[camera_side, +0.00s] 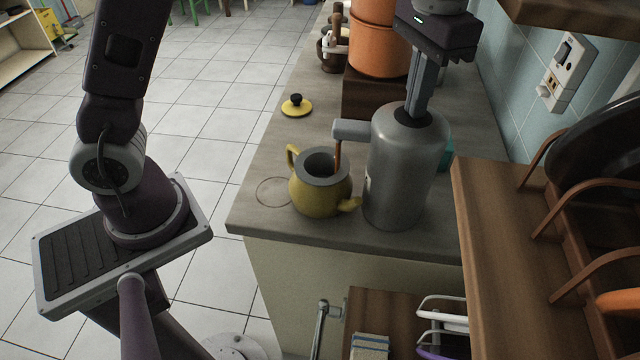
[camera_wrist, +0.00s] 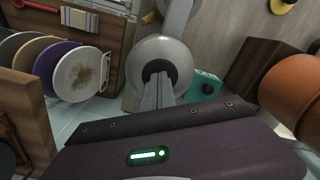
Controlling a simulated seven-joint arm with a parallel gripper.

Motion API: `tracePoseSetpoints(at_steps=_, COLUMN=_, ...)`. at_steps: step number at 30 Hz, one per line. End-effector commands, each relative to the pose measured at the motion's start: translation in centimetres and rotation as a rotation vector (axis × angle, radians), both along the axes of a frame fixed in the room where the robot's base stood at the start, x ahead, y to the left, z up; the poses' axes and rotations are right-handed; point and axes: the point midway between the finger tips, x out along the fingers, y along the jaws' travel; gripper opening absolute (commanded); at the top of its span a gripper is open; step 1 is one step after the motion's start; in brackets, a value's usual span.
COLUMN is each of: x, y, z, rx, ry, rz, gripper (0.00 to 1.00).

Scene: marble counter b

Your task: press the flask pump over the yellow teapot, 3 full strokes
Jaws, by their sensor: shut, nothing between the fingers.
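The grey metal flask (camera_side: 398,180) stands upright on the counter, and its spout points left over the yellow teapot (camera_side: 320,197). A thin brown stream (camera_side: 338,160) runs from the spout into the teapot's open mouth. My gripper (camera_side: 413,112) is shut and empty, pointing down with its fingertips at the dark pump top of the flask. The flask (camera_wrist: 165,60) also shows from above in the wrist view, with my gripper (camera_wrist: 158,80) over its dark centre. The pump top is mostly hidden by the fingers. The yellow lid (camera_side: 296,106) lies apart on the counter behind the teapot.
Orange pots (camera_side: 378,45) stand on a dark wooden block (camera_side: 372,95) behind the flask. A teal object (camera_wrist: 205,86) sits close beside the flask. A wooden rack (camera_side: 510,240) with plates is at the right. The counter left of the teapot is clear, near its edge.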

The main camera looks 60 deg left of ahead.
Motion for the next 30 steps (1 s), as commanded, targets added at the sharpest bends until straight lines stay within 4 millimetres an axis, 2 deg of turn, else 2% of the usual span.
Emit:
tracePoseSetpoints(at_steps=7, x=-0.1, y=0.0, z=0.1, rx=0.002, ry=0.004, rz=0.0, gripper=0.0)
tracePoseSetpoints(at_steps=19, x=0.0, y=0.0, z=2.9, rx=0.002, ry=0.003, rz=0.0, gripper=0.0)
tracePoseSetpoints(at_steps=30, x=0.0, y=0.0, z=3.0, rx=0.001, ry=0.002, rz=0.0, gripper=0.0)
